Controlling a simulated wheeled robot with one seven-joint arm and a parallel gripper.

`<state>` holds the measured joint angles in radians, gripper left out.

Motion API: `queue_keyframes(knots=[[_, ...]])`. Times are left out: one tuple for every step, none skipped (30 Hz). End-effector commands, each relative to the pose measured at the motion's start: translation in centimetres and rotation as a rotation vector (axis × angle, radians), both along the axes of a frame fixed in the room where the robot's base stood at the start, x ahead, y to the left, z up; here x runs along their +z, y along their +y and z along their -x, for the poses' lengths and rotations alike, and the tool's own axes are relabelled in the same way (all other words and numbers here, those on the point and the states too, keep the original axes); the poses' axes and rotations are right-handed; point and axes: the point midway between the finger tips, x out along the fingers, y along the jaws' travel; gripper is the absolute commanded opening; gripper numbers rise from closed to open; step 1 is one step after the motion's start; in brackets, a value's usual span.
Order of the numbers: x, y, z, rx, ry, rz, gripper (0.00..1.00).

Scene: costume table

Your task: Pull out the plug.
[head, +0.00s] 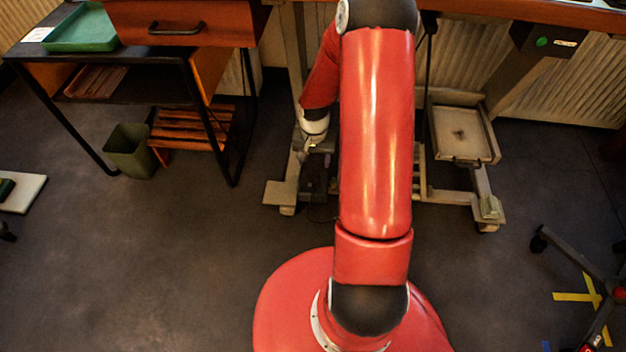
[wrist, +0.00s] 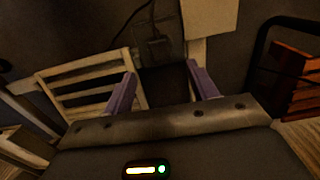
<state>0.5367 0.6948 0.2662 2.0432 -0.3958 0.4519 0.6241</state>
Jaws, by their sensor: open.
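My gripper (wrist: 163,84) shows in the wrist view with two purple fingers apart and nothing visible between them. In the head view my gripper (head: 312,148) is small and partly hidden, low under the desk and beside my red arm. A dark fitting with a thin cord (wrist: 154,42) shows beyond the fingertips in the wrist view, a little left of the gap's middle. It may be the plug in its socket, but it is too dark to tell the two apart. The fingers look clear of it.
A pale slatted panel (wrist: 88,88) stands left of the fingers in the wrist view. The desk's pale frame (head: 283,190) and a tray (head: 463,134) flank my arm. A green bin (head: 130,150) and wooden rack (head: 192,132) stand left. The front floor is mostly clear.

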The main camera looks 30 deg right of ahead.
Motion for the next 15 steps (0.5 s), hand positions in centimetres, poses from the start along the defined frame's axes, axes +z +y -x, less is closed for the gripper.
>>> queue_keyframes(knots=[[-0.3, 0.0, 0.0, 0.0, 0.0, 0.0, 0.58], [-0.4, 0.0, 0.0, 0.0, 0.0, 0.0, 0.58], [-0.7, 0.0, 0.0, 0.0, 0.0, 0.0, 0.58], [-0.9, 0.0, 0.0, 0.0, 0.0, 0.0, 0.58], [-1.2, 0.0, 0.0, 0.0, 0.001, -0.001, 0.58], [-1.6, 0.0, 0.0, 0.001, 0.0, 0.0, 0.58], [-1.9, 0.0, 0.0, 0.001, 0.0, 0.0, 0.58], [-2.3, 0.0, 0.0, 0.001, 0.0, 0.0, 0.58], [-2.8, 0.0, 0.0, 0.001, 0.0, -0.001, 0.58], [-3.2, 0.0, 0.0, 0.001, 0.0, -0.001, 0.58], [-3.6, 0.0, 0.0, 0.001, 0.0, -0.001, 0.58], [-4.3, 0.0, 0.0, 0.001, 0.0, -0.001, 0.58], [-4.7, 0.0, 0.0, 0.001, 0.0, -0.001, 0.58], [-5.2, 0.1, 0.0, 0.001, 0.0, -0.001, 0.58], [-5.8, 0.1, 0.0, 0.001, 0.0, -0.001, 0.58]])
